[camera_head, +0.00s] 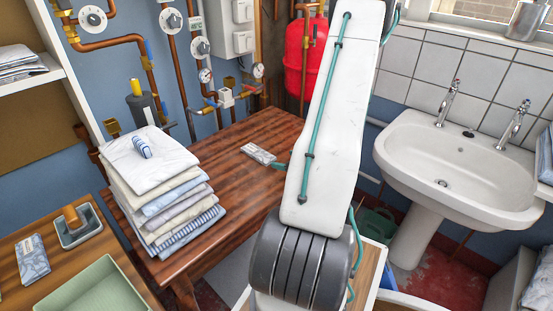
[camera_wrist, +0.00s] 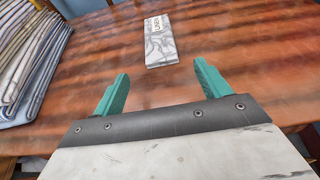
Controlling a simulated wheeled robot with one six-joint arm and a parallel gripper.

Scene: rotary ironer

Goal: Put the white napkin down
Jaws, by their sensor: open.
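A flat, white-and-grey patterned piece (camera_head: 259,154) with dark lettering, seemingly the white napkin, lies on the brown wooden table. In the wrist view the same piece (camera_wrist: 160,42) lies flat just beyond the fingertips. My gripper (camera_wrist: 161,72) is open, with its two teal fingers wide apart and nothing between them. Only bare table shows between the fingers, and the piece is apart from both. In the head view my arm hides most of the gripper.
A tall stack of folded cloths (camera_head: 165,195) stands left on the wooden table (camera_head: 235,190), with a small blue-striped roll (camera_head: 142,147) on top. A green tray (camera_head: 95,290) and a blue patterned packet (camera_head: 32,259) lie front left. A sink (camera_head: 450,165) is at right.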

